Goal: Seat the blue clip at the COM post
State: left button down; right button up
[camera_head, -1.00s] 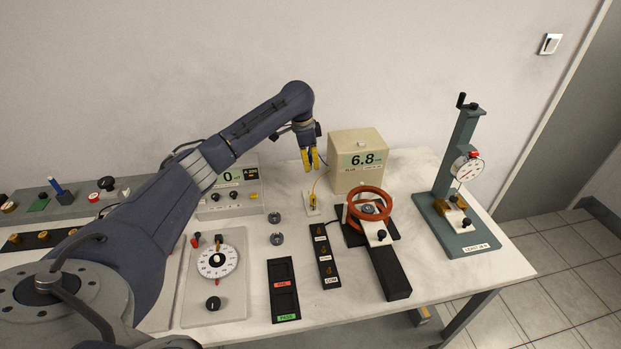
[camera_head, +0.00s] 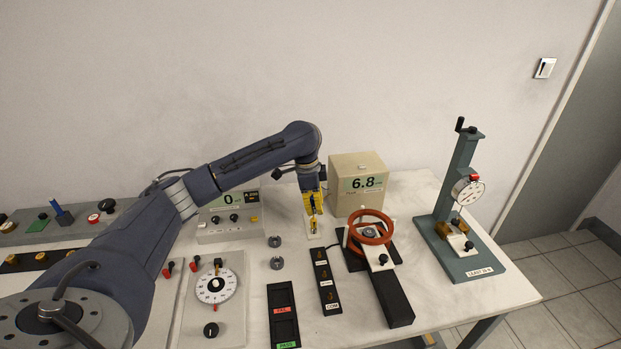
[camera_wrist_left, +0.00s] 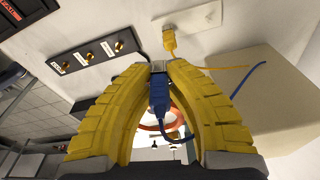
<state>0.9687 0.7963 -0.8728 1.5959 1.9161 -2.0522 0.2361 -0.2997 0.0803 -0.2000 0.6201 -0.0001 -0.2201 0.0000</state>
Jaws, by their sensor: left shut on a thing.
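The blue clip (camera_wrist_left: 158,92) is between the yellow fingers of my left gripper (camera_wrist_left: 158,68) in the left wrist view, shut on it, with a blue lead trailing from it. The black post strip (camera_head: 318,262) has several brass posts. The COM post (camera_head: 327,296) is at its front end, by the COM label (camera_head: 333,308). The strip also shows at upper left in the left wrist view (camera_wrist_left: 82,60), apart from the clip. My right gripper is not in view.
A yellow clip (camera_wrist_left: 169,42) stands on a white plate (camera_wrist_left: 195,18) near the strip's back end. The meter box (camera_head: 358,202) reads 6.8. The red-orange coil (camera_head: 371,227) on its black base is right of the strip.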

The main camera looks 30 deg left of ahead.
aim_at(333, 299)
pick_arm(q)
jog(key=s+d+f+m, duration=0.1)
jog(key=s+d, duration=0.2)
jog(key=s+d+f+m, duration=0.1)
jog(key=s+d+f, duration=0.1)
jog(key=s+d, duration=0.1)
jog(key=s+d+f+m, duration=0.1)
jog(key=s+d+m, duration=0.1)
jog(key=s, duration=0.2)
jog(key=shift+d+f, duration=0.2)
jog(key=shift+d, duration=0.2)
jog(key=s+d+m, duration=0.1)
jog(key=s, duration=0.1)
jog(key=s+d, duration=0.2)
jog(key=s+d+m, duration=0.1)
jog(key=s+d, duration=0.1)
jog(key=shift+s+d+r+m+g, duration=0.25)
jog(key=shift+s+m+g, duration=0.05)
jog(key=shift+s+g, duration=0.1)
jog(key=shift+s+d+r, duration=0.15)
jog(key=shift+d, duration=0.1)
jog(key=shift+f, duration=2.05)
jog(key=shift+f, duration=1.6)
